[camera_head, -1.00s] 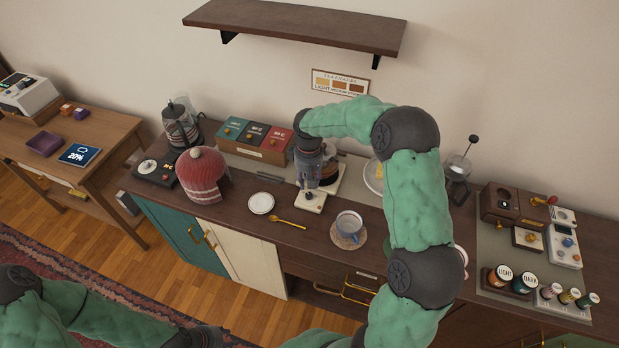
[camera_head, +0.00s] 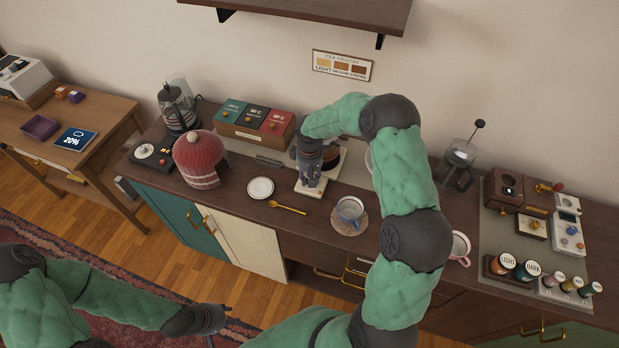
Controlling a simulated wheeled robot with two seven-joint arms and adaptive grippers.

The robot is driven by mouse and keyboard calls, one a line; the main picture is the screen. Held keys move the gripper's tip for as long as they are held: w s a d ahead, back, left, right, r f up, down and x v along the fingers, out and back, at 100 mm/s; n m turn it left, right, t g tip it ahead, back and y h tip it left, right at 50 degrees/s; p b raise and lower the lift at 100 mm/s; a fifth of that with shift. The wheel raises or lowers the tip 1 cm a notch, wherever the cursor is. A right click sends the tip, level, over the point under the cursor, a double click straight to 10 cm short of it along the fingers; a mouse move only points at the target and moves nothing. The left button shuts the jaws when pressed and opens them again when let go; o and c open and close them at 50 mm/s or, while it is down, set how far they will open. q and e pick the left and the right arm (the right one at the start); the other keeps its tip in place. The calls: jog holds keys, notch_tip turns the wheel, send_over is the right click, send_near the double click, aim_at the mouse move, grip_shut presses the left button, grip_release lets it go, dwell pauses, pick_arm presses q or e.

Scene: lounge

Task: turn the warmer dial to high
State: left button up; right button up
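A cream-coloured unit (camera_head: 312,191), which looks like the warmer, stands on the long dark counter with a dark glass vessel on its rear part. My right gripper (camera_head: 308,178) points down over the front of this unit, touching it or very close. It hides the dial, so I cannot see the setting or whether the fingers are shut on it. My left gripper (camera_head: 217,317) is low in front of the cabinets, away from the counter. Its fingers are too small and dark to read.
A white saucer (camera_head: 260,188), a gold spoon (camera_head: 288,208) and a blue-grey cup (camera_head: 350,210) are near the unit's front. A red knitted cosy (camera_head: 198,160) and a box of tea packets (camera_head: 254,124) stand to the left. A wall shelf (camera_head: 310,12) hangs above.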

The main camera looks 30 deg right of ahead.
jog(key=shift+f, duration=0.25)
grip_shut()
